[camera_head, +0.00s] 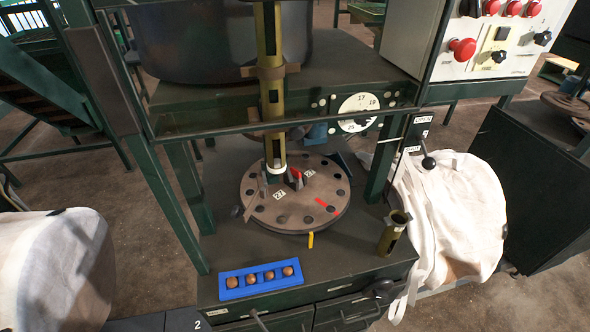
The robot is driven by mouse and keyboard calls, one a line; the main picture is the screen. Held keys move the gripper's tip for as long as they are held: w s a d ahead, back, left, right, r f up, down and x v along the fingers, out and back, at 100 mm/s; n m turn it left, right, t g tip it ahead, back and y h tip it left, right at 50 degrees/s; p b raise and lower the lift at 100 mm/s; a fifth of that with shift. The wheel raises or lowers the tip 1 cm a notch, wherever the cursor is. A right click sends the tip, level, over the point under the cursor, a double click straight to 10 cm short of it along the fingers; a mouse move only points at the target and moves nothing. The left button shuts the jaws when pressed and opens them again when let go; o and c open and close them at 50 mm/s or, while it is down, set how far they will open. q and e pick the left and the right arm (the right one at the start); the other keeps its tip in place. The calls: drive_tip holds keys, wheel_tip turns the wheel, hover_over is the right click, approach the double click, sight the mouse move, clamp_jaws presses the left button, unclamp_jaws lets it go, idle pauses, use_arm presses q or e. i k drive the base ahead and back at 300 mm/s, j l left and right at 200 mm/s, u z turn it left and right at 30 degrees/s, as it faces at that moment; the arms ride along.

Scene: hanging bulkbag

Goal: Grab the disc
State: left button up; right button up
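A large brown round disc (297,206) lies flat on the dark machine table in the middle of the view. It has a ring of dark holes, two small number labels, one reading 27, and a red mark on its right part. A vertical olive tube (271,95) with a white lower end stands over its back left part. A small red-and-grey piece sits near its centre. Neither of my grippers shows in this view.
A blue tray (260,281) with several brown balls lies at the table's front left. A short olive cup (394,232) stands at the right. Green posts frame the table. A control panel (490,42) is at upper right, and white bags (458,215) flank the machine.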

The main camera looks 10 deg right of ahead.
sight(284, 198)
drive_tip(key=k+l, duration=0.1)
drive_tip(key=l, duration=0.4)
drive_tip(key=k+l, duration=0.1)
drive_tip(key=l, duration=0.4)
drive_tip(key=k+l, duration=0.1)
drive_tip(key=l, duration=0.4)
drive_tip(key=k+l+u, duration=0.1)
drive_tip(key=l, duration=0.45)
